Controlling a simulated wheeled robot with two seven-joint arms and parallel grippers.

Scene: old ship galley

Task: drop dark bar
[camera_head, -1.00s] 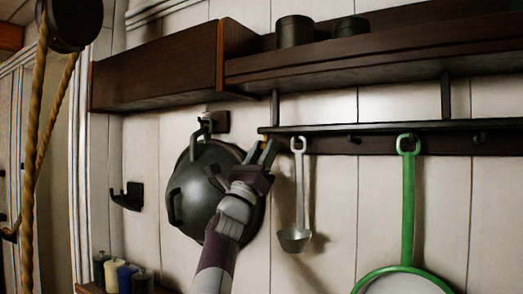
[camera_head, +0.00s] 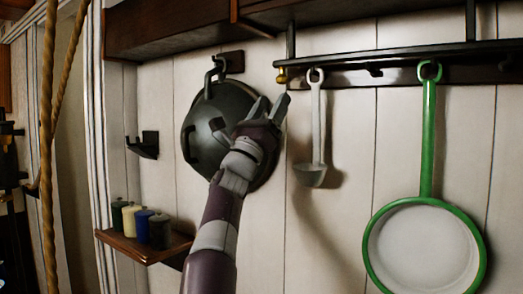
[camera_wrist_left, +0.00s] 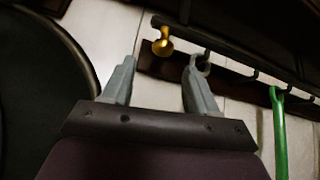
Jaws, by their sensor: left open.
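The dark bar (camera_head: 345,63) runs along the wall under the shelf, with hooks below it. A small brass knob (camera_head: 282,76) sits at its left end. My left gripper (camera_head: 271,101) is open and empty, just below and left of that end, in front of the wall. In the left wrist view the brass knob (camera_wrist_left: 162,46) shows beyond the gap between the open fingers (camera_wrist_left: 161,75), apart from them. The dark bar (camera_wrist_left: 222,45) crosses the upper right there. My right gripper is not in view.
A grey ladle (camera_head: 316,130) and a green-rimmed pan (camera_head: 428,160) hang from the bar's hooks. A dark lidded pan (camera_head: 205,125) hangs behind my left arm. A small shelf (camera_head: 125,248) with several jars is lower left. A rope (camera_head: 48,150) hangs at the left.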

